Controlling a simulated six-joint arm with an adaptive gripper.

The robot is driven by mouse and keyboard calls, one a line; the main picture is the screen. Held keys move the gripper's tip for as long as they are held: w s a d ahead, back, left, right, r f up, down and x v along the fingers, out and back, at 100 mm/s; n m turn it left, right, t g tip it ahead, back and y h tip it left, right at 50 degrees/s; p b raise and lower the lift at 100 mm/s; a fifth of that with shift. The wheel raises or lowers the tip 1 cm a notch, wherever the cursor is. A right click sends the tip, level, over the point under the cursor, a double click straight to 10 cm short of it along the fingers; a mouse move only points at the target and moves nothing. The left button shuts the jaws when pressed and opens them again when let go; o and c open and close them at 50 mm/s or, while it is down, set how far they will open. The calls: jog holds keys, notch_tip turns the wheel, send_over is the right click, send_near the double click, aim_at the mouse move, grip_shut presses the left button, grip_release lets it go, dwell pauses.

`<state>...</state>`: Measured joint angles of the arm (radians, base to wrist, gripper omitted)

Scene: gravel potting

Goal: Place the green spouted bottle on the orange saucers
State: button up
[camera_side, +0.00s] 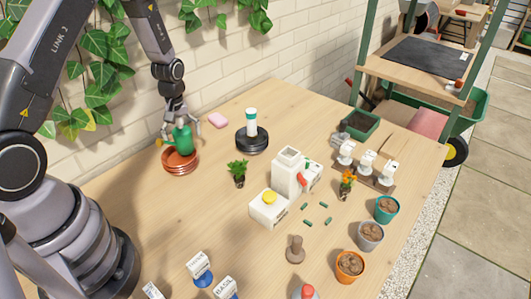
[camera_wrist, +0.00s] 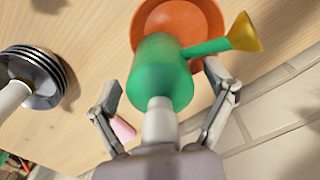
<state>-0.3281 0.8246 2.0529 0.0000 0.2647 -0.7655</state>
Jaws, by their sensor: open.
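The green spouted bottle (camera_side: 182,139) stands upright at the orange saucers (camera_side: 180,169), a stack at the table's back left. In the wrist view the green bottle (camera_wrist: 160,70), with its yellow-tipped spout pointing right, overlaps the near part of the orange saucer (camera_wrist: 205,20). My gripper (camera_side: 174,118) is over the bottle's top. In the wrist view its two fingers (camera_wrist: 170,95) are spread, one on each side of the bottle, with gaps visible. The bottle's base is hidden in the wrist view.
A white bottle with a green band (camera_side: 251,122) stands on black stacked saucers (camera_side: 252,142) to the right. A pink block (camera_side: 218,120) lies near the wall. A small plant (camera_side: 238,172) and a white container (camera_side: 286,172) are farther right.

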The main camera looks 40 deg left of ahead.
notch_tip(320, 180, up, 12)
jog(key=s+d+r+m+t, duration=0.1)
jog(key=s+d+r+m, duration=0.25)
jog(key=r, duration=0.35)
jog(key=s+d+r+m+t, duration=0.2)
jog(key=s+d+r, duration=0.15)
jog(key=r, duration=0.45)
jog(key=s+d+r+m+t, duration=0.1)
jog(key=s+d+r+m, duration=0.1)
jog(key=s, duration=0.5)
jog(key=s+d+r+m+t, duration=0.1)
jog(key=s+d+r+m, duration=0.2)
jog(key=s+m, duration=0.2)
jog(key=shift+s+d+r+t, duration=0.3)
jog(key=shift+s+r, duration=0.1)
jog(key=shift+s, duration=0.85)
